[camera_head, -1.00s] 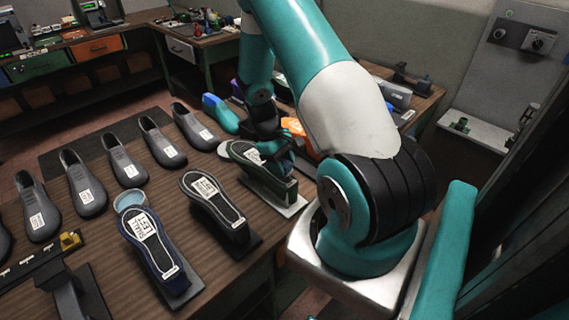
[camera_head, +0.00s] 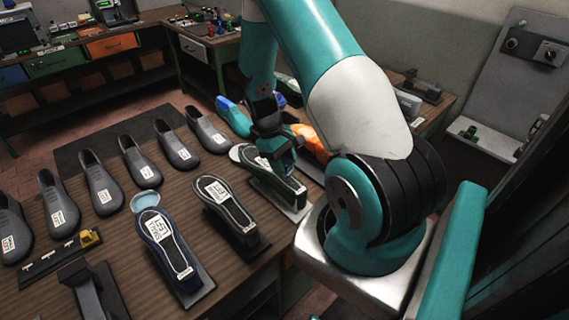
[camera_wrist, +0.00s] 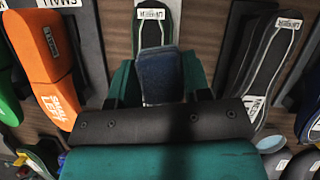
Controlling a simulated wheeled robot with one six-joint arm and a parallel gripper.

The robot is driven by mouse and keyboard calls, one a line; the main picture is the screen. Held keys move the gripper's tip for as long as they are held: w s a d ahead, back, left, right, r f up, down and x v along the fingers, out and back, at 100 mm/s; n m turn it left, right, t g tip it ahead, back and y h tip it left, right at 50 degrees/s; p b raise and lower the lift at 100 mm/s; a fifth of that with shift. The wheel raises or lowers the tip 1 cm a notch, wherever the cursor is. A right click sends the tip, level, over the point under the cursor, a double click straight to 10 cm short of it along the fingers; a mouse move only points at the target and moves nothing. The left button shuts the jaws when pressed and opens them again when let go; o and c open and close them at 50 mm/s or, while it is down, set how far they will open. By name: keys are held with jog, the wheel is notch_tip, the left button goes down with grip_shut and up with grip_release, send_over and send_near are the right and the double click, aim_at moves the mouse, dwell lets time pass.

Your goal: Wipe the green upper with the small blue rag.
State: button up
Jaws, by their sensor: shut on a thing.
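The green upper (camera_head: 288,191) sits sole up on a pale stand at the right end of the row of uppers, with a white label on it. It also shows in the wrist view (camera_wrist: 154,10), beyond the rag. My gripper (camera_head: 276,148) is right over this upper and hides part of it. In the wrist view, my gripper (camera_wrist: 160,92) is shut on the small dark blue rag (camera_wrist: 160,74), which hangs between the fingers over the upper. I cannot tell whether the rag touches it. The head view does not show the rag clearly.
A black upper (camera_head: 231,208) and a blue upper (camera_head: 166,240) stand to the left on stands. Several grey lasts (camera_head: 100,185) line the table behind them. An orange form (camera_head: 311,138) lies close behind my gripper. A blue-green form (camera_head: 235,116) is further back.

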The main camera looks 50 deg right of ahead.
jog(key=shift+r+p, duration=0.65)
jog(key=shift+r, duration=0.5)
